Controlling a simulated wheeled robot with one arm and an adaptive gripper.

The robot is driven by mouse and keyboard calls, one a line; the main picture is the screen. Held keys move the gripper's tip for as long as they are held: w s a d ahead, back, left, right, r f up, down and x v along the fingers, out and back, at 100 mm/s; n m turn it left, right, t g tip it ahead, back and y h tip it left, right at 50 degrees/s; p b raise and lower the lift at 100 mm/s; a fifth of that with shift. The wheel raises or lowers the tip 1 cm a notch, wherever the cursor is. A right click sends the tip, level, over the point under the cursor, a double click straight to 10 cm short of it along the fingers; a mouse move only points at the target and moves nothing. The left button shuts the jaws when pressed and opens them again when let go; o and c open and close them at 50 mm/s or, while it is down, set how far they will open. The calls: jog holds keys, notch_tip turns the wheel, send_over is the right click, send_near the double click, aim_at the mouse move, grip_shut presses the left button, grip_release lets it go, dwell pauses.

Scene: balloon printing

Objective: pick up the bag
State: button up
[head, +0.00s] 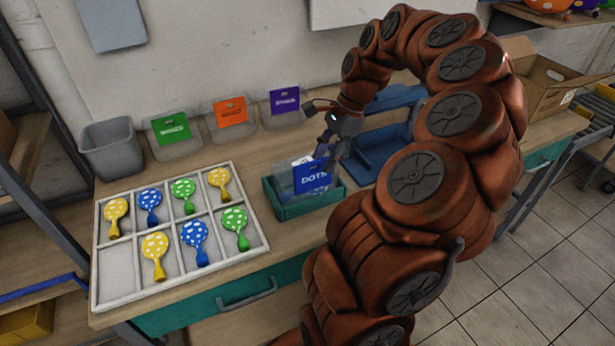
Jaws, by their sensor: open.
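A clear bag with a blue label reading "DOTS" (312,177) stands upright in a small green tray (288,211) on the workbench. My gripper (326,153) is open at the bag's upper right edge, pointing down. Its fingers overlap the bag's top right in the picture. I cannot tell whether they touch it or straddle it. My own arm curves in from the right and hides part of the bench behind.
A white divided tray (118,290) with several dotted balloons lies left of the green tray. Bins with green (170,128), orange (231,111) and purple (285,99) cards line the wall. A grey bin (112,150) stands left. A blue stand (370,165) is close right of my gripper.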

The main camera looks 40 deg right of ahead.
jog(key=shift+p+x, duration=0.45)
jog(key=shift+x, duration=1.35)
jog(key=shift+c, duration=0.4)
grip_shut()
